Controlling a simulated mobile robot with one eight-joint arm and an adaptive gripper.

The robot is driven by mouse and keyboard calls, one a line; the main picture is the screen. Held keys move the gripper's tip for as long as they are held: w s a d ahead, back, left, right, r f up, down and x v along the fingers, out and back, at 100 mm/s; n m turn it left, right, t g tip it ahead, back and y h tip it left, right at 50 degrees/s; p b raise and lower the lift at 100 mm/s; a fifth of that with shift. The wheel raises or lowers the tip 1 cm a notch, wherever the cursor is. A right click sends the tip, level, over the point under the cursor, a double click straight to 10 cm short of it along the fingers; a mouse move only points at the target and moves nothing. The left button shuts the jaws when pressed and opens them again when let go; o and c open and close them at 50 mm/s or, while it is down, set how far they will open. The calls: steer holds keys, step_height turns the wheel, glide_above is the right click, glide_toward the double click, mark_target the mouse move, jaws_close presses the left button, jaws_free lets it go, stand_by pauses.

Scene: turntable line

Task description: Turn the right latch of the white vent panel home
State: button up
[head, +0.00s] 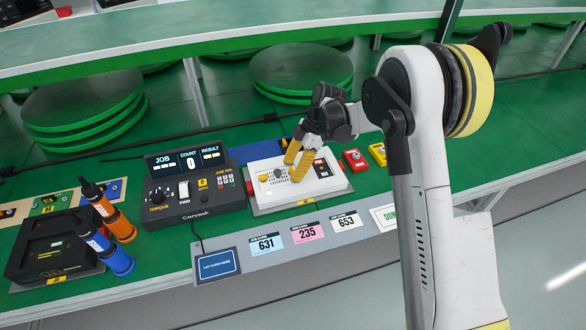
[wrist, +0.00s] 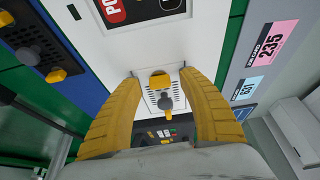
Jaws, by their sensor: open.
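The white vent panel, a slotted plate (wrist: 178,94), lies on top of a white box (head: 327,185). In the wrist view a yellow round latch (wrist: 159,80) sits at the plate's upper end, between my fingertips. A grey knob (wrist: 165,103) is just below it. In the head view another yellow piece (head: 262,178) shows at the plate's left end. My gripper (head: 293,171) points down over the box. In the wrist view its two yellow fingers (wrist: 158,77) are spread on either side of the latch, with gaps visible. Contact with the panel cannot be told.
A dark torque controller (head: 195,195) stands left of the box. Red (head: 354,160) and yellow (head: 378,153) button boxes stand to its right. Number cards (head: 307,231) line the front edge. Orange and blue tools (head: 108,225) stand at the far left.

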jaws_close()
steer(key=shift+m, duration=0.3)
steer(key=m+t, duration=0.1)
steer(key=m, duration=0.3)
steer(key=shift+s+t, duration=0.15)
steer(key=shift+t, duration=0.25)
steer(key=shift+m+t+h, duration=0.3)
steer(key=shift+m+t, duration=0.5)
steer(key=shift+m, duration=1.5)
jaws_free()
